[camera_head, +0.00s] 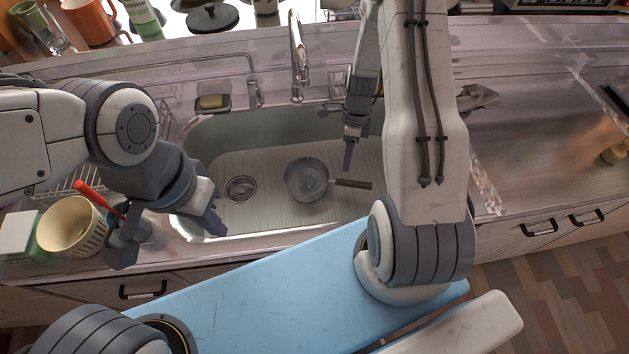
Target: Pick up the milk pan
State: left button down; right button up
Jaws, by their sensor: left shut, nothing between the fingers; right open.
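The milk pan (306,180) is a small grey pan in the sink (262,216). It sits upright on the sink floor, and its brown handle (352,184) points right. My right gripper (348,156) reaches down into the sink above the handle, apart from it. It is open and empty; its fingers are partly hidden by the viewing angle. My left gripper (214,222) is at the sink's front left rim, left of the pan. It is shut with nothing in it.
The drain (241,189) lies left of the pan. The faucet (298,55) rises behind the sink, with a sponge holder (212,103) to its left. The right counter (540,110) is mostly clear.

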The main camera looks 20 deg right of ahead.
jog(key=m, duration=0.1)
send_over(344, 180)
jog(key=f, duration=0.5)
jog(key=shift+w+d, duration=0.3)
jog(key=shift+d, duration=0.1)
jog(key=shift+s+a+f+p, duration=0.15)
jog(key=shift+f, duration=0.85)
jog(key=shift+s+a+f+p, duration=0.1)
jog(key=shift+f+p, duration=0.05)
jog(key=shift+f, duration=0.9)
jog(key=shift+s+a+f+p, duration=0.15)
jog(key=shift+f, duration=0.85)
jog(key=shift+c, duration=0.4)
grip_shut()
jog(key=shift+r, duration=0.1)
